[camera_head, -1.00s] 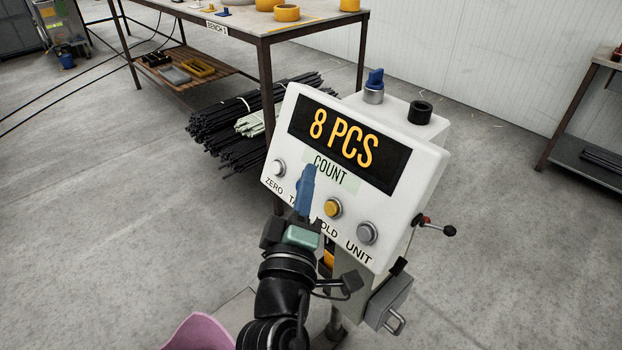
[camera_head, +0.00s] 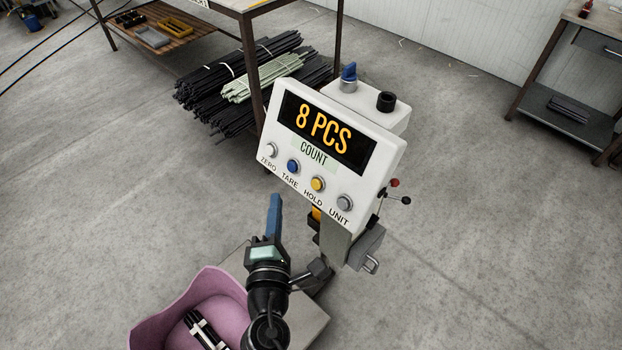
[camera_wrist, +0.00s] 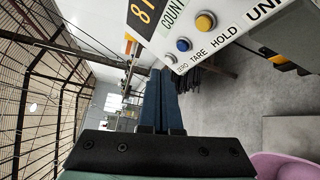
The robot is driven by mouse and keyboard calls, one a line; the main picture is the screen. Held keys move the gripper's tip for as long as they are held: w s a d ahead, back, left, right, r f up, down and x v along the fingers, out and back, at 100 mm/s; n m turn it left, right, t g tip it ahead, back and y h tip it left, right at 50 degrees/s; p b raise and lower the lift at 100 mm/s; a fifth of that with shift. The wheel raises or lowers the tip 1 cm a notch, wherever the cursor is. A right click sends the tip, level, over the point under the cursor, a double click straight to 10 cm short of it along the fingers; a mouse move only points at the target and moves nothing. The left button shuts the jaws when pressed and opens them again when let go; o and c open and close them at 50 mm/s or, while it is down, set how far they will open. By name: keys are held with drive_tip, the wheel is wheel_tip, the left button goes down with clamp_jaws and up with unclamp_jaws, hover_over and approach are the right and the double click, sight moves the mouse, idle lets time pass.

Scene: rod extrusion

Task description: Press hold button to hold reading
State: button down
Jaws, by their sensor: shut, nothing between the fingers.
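The white control box (camera_head: 366,128) shows "8 PCS" on its black display (camera_head: 325,135), with "COUNT" below it. The yellow button (camera_head: 318,184) above the word HOLD is the third in a row of buttons; it also shows in the wrist view (camera_wrist: 205,21). The blue TARE button (camera_head: 293,166) is to its left. My gripper (camera_head: 275,203) is below and left of the panel, with its blue fingers shut together and empty, pointing up. It appears apart from the buttons. In the wrist view the shut fingers (camera_wrist: 162,90) point toward the panel's lower edge.
The grey ZERO button (camera_head: 271,150) and UNIT button (camera_head: 345,203) flank the row. A pink bin (camera_head: 225,290) with dark bundled rods stands below my gripper. Bundles of rods (camera_head: 225,85) lie under a bench behind. Open floor lies to the right.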

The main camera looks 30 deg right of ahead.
sight(313, 180)
drive_tip(key=shift+f, duration=0.1)
drive_tip(key=shift+w+d+f+b, duration=0.25)
drive_tip(key=shift+w+d+f, duration=0.3)
drive_tip(key=shift+d, duration=0.7)
drive_tip(key=shift+w+d+f+b, duration=0.35)
drive_tip(key=shift+d+f, duration=0.3)
drive_tip(key=shift+d, duration=0.6)
drive_tip(key=shift+w+d+f+b, duration=0.15)
drive_tip(key=shift+w+d+f, duration=0.4)
drive_tip(key=shift+d, duration=0.7)
drive_tip(key=shift+f, duration=0.1)
drive_tip(key=shift+w+d+f, duration=0.1)
drive_tip(key=shift+d+f, duration=0.05)
drive_tip(key=shift+d, duration=0.2)
drive_tip(key=shift+w+d+f, duration=0.1)
drive_tip(key=shift+d+f, duration=0.1)
drive_tip(key=shift+d, duration=0.3)
drive_tip(key=shift+a, duration=0.15)
drive_tip(key=shift+s+a+r, duration=0.3)
drive_tip(key=shift+a+r, duration=0.1)
drive_tip(key=shift+a, duration=0.3)
